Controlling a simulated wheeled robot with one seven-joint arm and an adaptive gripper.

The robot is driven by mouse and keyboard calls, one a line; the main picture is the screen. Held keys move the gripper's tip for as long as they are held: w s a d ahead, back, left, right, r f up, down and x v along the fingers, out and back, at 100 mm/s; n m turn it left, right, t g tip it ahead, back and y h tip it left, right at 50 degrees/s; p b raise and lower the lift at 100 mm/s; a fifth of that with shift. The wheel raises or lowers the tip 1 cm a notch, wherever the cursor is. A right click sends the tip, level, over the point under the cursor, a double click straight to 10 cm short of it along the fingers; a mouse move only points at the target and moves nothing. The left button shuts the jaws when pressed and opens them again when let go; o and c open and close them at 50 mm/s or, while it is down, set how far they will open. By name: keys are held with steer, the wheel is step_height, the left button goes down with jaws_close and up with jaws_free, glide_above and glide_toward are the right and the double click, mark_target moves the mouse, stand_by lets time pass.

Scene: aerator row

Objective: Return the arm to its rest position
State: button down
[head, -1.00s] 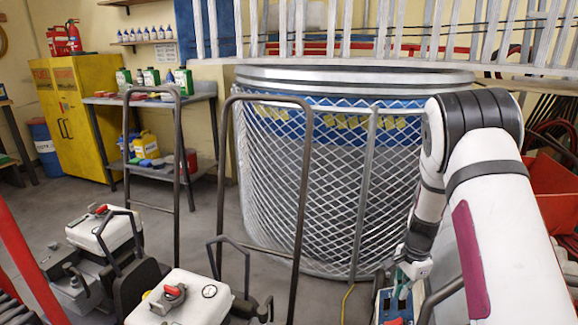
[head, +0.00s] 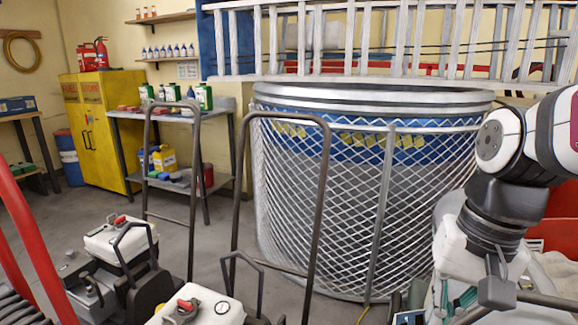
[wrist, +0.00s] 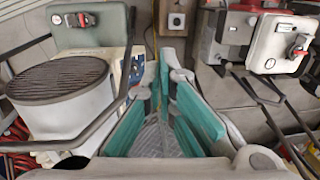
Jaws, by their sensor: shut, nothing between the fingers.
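My arm (head: 505,190) reaches in from the right edge of the head view, bent down at the wrist. My gripper (head: 452,300) is at the lower right of that view, in front of the mesh cage and partly cut off by the bottom edge. In the wrist view my gripper (wrist: 164,88) shows two teal-padded fingers that converge at their tips with nothing between them. Below the fingers in the wrist view are the floor and machines on either side.
A round mesh cage (head: 385,215) fills the centre right. Machines with white tanks (head: 120,238) and upright handles (head: 318,220) stand in front. A yellow cabinet (head: 95,135) and a bench (head: 180,115) stand at the back left. A ladder (head: 400,45) hangs above the cage.

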steer(key=s+n+h, duration=0.1)
steer(key=s+n, duration=0.3)
steer(key=s, duration=1)
step_height(320, 180, up, 24)
steer(key=t+p, duration=0.3)
steer(key=p, duration=1.8)
steer(key=shift+s+a+f+t+p, duration=0.2)
steer(key=shift+a+f+t+p, duration=0.1)
steer(key=shift+t, duration=0.1)
